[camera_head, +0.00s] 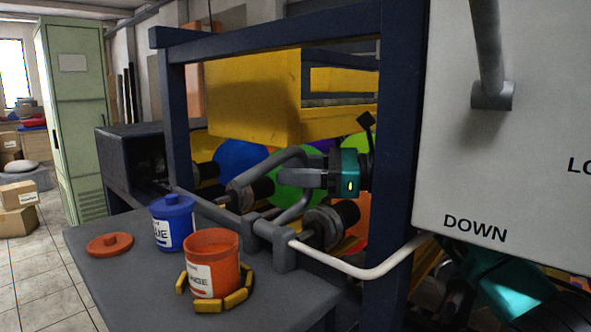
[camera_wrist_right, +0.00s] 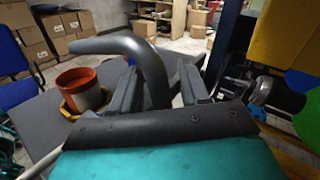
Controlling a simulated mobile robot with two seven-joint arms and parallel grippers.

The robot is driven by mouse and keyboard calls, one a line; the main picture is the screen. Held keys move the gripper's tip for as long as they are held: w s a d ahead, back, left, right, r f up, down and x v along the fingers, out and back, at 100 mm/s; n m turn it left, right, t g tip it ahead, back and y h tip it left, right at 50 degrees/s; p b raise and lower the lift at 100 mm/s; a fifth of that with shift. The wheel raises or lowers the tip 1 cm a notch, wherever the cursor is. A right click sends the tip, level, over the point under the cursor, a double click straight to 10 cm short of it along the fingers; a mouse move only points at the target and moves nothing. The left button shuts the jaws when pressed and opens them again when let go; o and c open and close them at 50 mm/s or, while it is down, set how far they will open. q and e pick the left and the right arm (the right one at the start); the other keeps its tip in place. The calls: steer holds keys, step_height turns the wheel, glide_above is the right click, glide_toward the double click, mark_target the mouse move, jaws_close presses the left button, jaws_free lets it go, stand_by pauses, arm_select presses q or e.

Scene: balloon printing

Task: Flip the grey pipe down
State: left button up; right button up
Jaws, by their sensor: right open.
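The grey pipe (camera_head: 300,206) is a bent tube on the near side of the machine, arching up from a grey bracket. In the right wrist view the pipe (camera_wrist_right: 140,47) curves over and passes down between the two fingers. My right gripper (camera_head: 284,177), teal with dark grey fingers, comes in from the right in the head view. Its jaws (camera_wrist_right: 157,88) are open around the pipe, with a finger on each side; whether either touches it is unclear. The pipe's lower end is hidden in the wrist view. My left gripper is not in view.
An orange pot (camera_head: 212,262) in a yellow ring, a blue pot (camera_head: 173,222) and an orange lid (camera_head: 109,244) rest on the grey table (camera_head: 130,290). A dark blue frame post (camera_head: 398,150) and a white panel (camera_head: 520,180) marked DOWN stand at right. Balloons lie behind the gripper.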

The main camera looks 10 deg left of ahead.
steer(key=shift+a, duration=0.1)
steer(key=shift+c, duration=0.3)
jaws_close()
